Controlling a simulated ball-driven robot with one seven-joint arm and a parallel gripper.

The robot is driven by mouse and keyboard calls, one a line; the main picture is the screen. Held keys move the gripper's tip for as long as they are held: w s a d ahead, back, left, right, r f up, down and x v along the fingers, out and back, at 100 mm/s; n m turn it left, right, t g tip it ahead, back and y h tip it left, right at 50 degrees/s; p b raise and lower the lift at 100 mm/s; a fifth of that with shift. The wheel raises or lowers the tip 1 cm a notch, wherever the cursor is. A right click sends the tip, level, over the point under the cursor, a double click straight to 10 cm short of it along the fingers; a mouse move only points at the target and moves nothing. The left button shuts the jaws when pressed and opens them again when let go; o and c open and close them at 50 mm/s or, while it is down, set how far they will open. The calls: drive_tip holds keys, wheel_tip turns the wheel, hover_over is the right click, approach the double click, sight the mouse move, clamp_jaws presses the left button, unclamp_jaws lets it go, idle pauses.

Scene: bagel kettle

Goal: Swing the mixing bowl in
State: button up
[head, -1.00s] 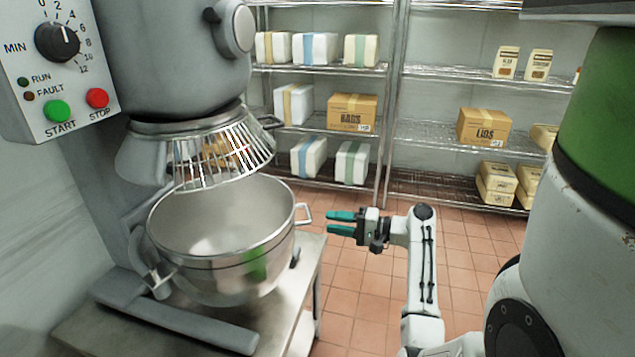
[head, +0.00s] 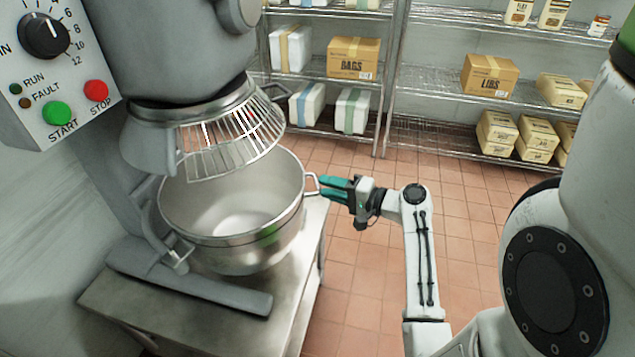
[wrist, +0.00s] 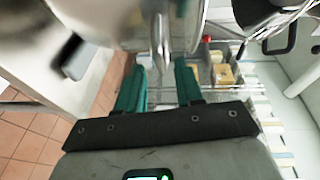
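The steel mixing bowl (head: 235,215) sits under the mixer's wire guard (head: 235,140), swung out somewhat over the metal table. Its looped side handle (head: 312,184) sticks out to the right. My gripper (head: 325,188) is at this handle, its teal fingers pointing left toward the bowl. In the wrist view the two teal fingers (wrist: 160,90) are apart. The handle (wrist: 160,45) lies ahead, between the lines of the fingers. I see a gap on both sides, so the fingers do not clamp it.
The mixer's control panel (head: 55,65) with start and stop buttons is at upper left. A metal table (head: 290,290) carries the mixer. Wire shelves with boxes (head: 490,75) stand along the back wall. The tiled floor (head: 370,280) between is clear.

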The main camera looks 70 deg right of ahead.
sight(317, 185)
drive_tip(key=shift+w+d+f, duration=0.1)
drive_tip(key=shift+w+d, duration=0.05)
drive_tip(key=shift+w, duration=0.8)
drive_tip(key=shift+w+d+f, duration=0.1)
drive_tip(key=shift+w+d, duration=0.05)
drive_tip(key=shift+w, duration=0.8)
drive_tip(key=shift+c, duration=0.2)
clamp_jaws()
